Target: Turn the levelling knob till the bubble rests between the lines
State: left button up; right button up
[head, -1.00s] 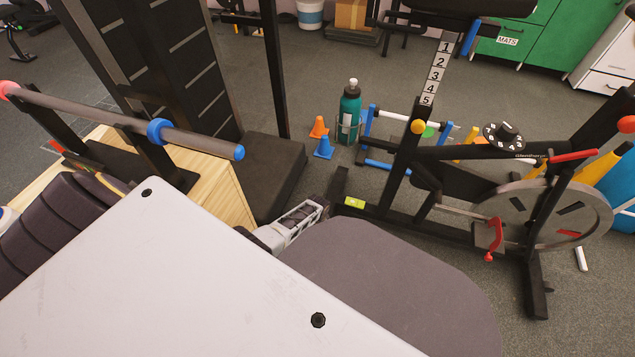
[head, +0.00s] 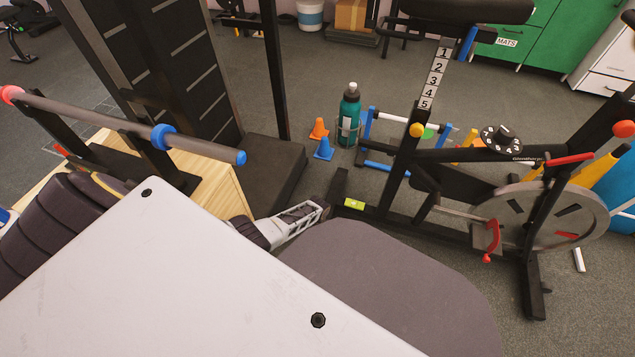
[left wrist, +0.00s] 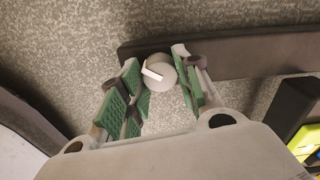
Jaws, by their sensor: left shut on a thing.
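My left gripper (head: 322,207) reaches down to the foot of the exercise bike in the head view. In the left wrist view its green-padded fingers (left wrist: 159,87) are shut on the grey round levelling knob (left wrist: 160,74), which has a white pointer mark angled to the upper left. The knob sits at the edge of the dark foot bar (left wrist: 235,58); the head view does not show it clearly. The yellow-green level (head: 354,203) lies on the bike frame just right of the gripper. It also shows partly in the left wrist view (left wrist: 304,142). The bubble is too small to place between lines. My right gripper is out of view.
The bike's flywheel (head: 560,215) and red pedal (head: 487,237) are on the right. A teal bottle (head: 349,112) and orange and blue cones (head: 324,149) stand behind. A wooden box (head: 222,185) and a bar with blue collars (head: 163,136) are at the left.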

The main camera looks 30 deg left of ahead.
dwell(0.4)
pick_arm(q)
jog(key=o, duration=1)
jog(key=shift+o, duration=0.2)
jog(key=shift+r, duration=0.25)
jog(key=shift+r, duration=3.45)
jog(key=shift+s, duration=0.1)
